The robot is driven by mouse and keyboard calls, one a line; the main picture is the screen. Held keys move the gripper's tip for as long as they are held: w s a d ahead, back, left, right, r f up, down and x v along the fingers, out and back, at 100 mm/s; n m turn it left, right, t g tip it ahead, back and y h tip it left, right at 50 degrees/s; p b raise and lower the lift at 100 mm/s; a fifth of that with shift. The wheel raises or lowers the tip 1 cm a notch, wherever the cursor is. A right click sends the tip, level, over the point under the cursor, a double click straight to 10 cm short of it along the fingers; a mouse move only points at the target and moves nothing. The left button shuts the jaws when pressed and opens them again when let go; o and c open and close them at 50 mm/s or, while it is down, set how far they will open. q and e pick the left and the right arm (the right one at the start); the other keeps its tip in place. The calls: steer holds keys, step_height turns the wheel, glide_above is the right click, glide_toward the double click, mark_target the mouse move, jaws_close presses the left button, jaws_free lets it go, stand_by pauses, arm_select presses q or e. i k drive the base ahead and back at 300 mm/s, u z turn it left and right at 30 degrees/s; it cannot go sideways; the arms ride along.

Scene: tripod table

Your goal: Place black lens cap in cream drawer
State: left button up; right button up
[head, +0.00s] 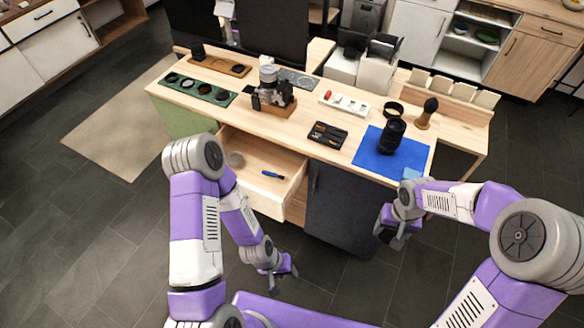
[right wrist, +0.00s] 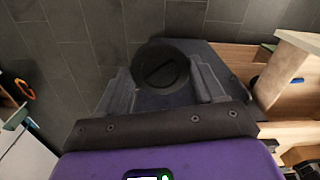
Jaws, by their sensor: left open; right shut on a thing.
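The black lens cap (right wrist: 162,66) is a round dark disc with a bar across it. In the right wrist view it sits between the fingers of my right gripper (right wrist: 162,88), which is shut on it. In the head view my right gripper (head: 388,232) hangs in front of the desk, right of the drawer; the cap is hard to make out there. The cream drawer (head: 296,200) is pulled open under the desk top; its edge also shows at the right of the right wrist view (right wrist: 284,72). My left gripper (head: 277,276) is open and empty, low in front of the drawer.
A blue tool (head: 272,174) and a pale round item (head: 235,159) lie in the drawer, with bare floor between them. The wooden desk (head: 300,130) bears a camera (head: 272,90), a lens (head: 392,135) on a blue mat (head: 372,160) and trays. A dark cabinet (head: 345,210) stands right of the drawer.

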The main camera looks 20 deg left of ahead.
mark_target(247, 170)
steer(key=u, duration=0.15)
steer(key=k, duration=0.3)
steer(key=u, duration=1.6)
steer(key=i, duration=1.35)
steer(key=z, duration=0.5)
